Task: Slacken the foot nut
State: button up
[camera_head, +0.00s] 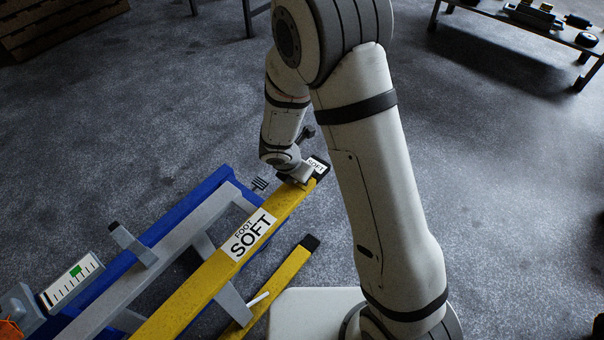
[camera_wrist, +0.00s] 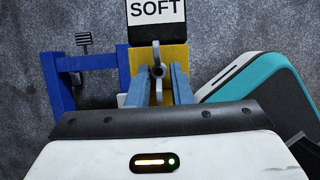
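The foot nut (camera_wrist: 157,68) is a small grey winged piece, seen nearly edge-on in the wrist view. It stands at the yellow beam's end, just below a black block with a white "SOFT" label (camera_wrist: 157,10). My gripper (camera_wrist: 159,75) has its two blue-grey fingers on either side of the nut, with gaps showing, so it looks open. Whether either finger touches the nut cannot be told. In the head view my gripper (camera_head: 298,174) is at the far end of the yellow beam (camera_head: 205,282), and my wrist hides the nut there.
A "FOOT SOFT" label (camera_head: 249,235) lies on the beam. A blue rail (camera_head: 190,203) and grey frame run alongside it on the left. A shorter yellow leg (camera_head: 285,273) is at right. A gauge (camera_head: 71,281) shows a green mark.

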jog(key=o, duration=0.4)
jog(key=p+v, duration=0.3)
jog(key=v, duration=0.5)
jog(key=shift+w+f, duration=0.1)
jog(key=s+d+r+m+g+p, duration=0.1)
jog(key=s+d+r+m+p, duration=0.15)
jog(key=d+r+m, duration=0.65)
jog(key=s+d+r+m+p, duration=0.2)
jog(key=d+r+m+p, duration=0.3)
jog(key=r, duration=0.7)
jog(key=s+d+r+m+y+p, duration=0.1)
jog(key=s+r+m, duration=0.2)
jog(key=r+m, duration=0.1)
jog(key=s+d+r+m+p, duration=0.1)
jog(key=s+r+m+p, duration=0.1)
jog(key=s+r+m, duration=0.2)
jog(key=s+d+r+m+y+p, duration=0.1)
jog(key=s+r+m, duration=0.3)
jog(key=m, duration=0.2)
jog(key=shift+d+r+m+y+p, duration=0.15)
jog(key=shift+d+m+y+p, duration=0.15)
jog(key=shift+d, duration=0.05)
